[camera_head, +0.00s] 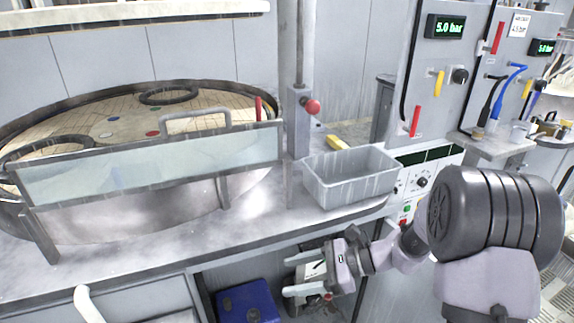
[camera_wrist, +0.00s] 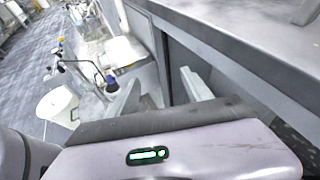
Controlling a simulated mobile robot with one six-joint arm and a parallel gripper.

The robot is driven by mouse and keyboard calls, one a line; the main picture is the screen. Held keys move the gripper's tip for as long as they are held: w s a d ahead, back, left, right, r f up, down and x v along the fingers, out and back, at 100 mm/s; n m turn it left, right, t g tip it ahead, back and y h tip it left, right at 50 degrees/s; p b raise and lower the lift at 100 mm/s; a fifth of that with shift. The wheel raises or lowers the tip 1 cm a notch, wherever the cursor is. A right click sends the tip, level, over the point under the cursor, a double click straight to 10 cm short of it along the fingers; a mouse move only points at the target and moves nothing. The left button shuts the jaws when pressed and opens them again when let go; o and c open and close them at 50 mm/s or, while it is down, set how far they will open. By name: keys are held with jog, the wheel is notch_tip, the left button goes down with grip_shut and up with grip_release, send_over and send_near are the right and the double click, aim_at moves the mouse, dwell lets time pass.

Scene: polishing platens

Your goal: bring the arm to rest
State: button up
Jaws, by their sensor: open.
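My gripper (camera_head: 305,291) is in front of the bench, below the worktop's front edge, at the lower middle of the head view. Its two pale fingers point left and stand apart, with nothing held between them. In the wrist view the two fingers (camera_wrist: 160,98) also show apart, beside the underside of the bench. My arm reaches in from the right side of the head view.
A grey bin (camera_head: 350,192) stands on the worktop (camera_head: 245,230) above my gripper. A polishing platen (camera_head: 110,125) sits behind a clear guard (camera_head: 150,165) on the left. A blue box (camera_head: 248,302) is under the bench. A control panel (camera_head: 425,180) is at right.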

jog(key=s+d+r+n+t+h, duration=0.1)
jog(key=s+d+r+n+h, duration=0.1)
jog(key=s, duration=0.5)
jog(key=s+d+r+n+t+h, duration=0.2)
jog(key=s+d+r+n+h, duration=0.1)
jog(key=s+r+n+h, duration=0.2)
jog(key=s+d+r+n+t+h, duration=0.1)
jog(key=s+d+r+n+h, duration=0.2)
jog(key=s, duration=0.5)
notch_tip(320, 180, up, 3)
jog(key=n+h, duration=0.1)
jog(key=n, duration=0.2)
jog(key=shift+s+f+t, duration=0.2)
jog(key=shift+s+t, duration=0.2)
